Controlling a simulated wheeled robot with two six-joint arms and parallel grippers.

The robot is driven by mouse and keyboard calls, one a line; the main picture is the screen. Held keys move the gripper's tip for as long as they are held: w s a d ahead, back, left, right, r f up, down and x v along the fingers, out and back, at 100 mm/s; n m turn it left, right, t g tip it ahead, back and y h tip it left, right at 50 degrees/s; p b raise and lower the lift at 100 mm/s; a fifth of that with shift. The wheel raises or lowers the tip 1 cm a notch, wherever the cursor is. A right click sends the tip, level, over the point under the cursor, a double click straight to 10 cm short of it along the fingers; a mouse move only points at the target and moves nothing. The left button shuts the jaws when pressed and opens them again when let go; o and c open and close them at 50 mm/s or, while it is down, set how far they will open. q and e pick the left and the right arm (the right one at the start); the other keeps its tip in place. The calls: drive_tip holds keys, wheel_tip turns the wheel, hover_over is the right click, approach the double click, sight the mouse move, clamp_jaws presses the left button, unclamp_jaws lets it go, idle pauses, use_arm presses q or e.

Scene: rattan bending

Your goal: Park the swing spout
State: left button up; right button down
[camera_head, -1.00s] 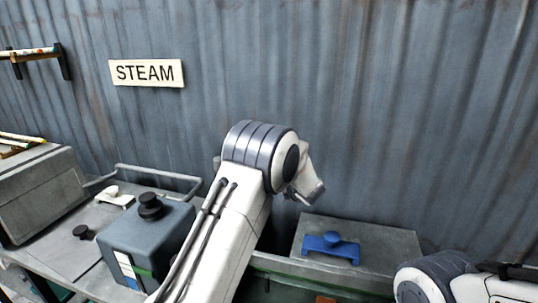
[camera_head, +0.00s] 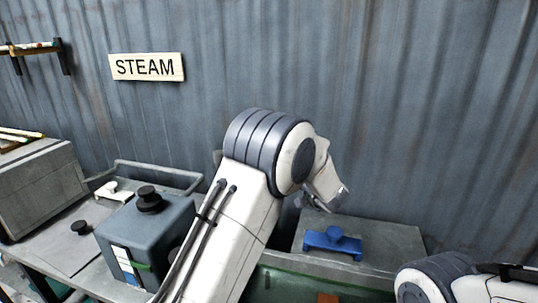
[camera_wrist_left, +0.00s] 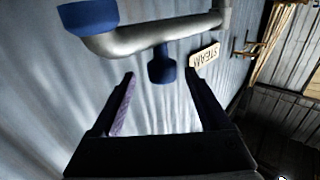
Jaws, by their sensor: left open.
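In the left wrist view, a silver bent pipe, apparently the swing spout (camera_wrist_left: 150,37), crosses the top of the picture. A blue cup-like end (camera_wrist_left: 88,17) sits at its left, and a blue knob (camera_wrist_left: 161,68) sticks out from its middle. My left gripper (camera_wrist_left: 160,77) is open, its two dark fingers apart, with the knob in line between the fingertips and no finger seen touching it. In the head view my left arm reaches to the wall; its gripper is mostly hidden behind the wrist, and the spout does not show. My right gripper is out of view.
In the head view, a blue handle (camera_head: 333,243) sits on a grey lid (camera_head: 392,246) at the lower right. A blue-grey box (camera_head: 150,236) with a black knob stands left of my arm. A STEAM sign (camera_head: 147,67) hangs on the corrugated wall.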

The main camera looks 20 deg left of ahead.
use_arm(q)
drive_tip(key=v, duration=0.3)
drive_tip(key=shift+s+d+b, duration=0.25)
drive_tip(key=shift+d+b, duration=0.05)
drive_tip(key=shift+b, duration=0.1)
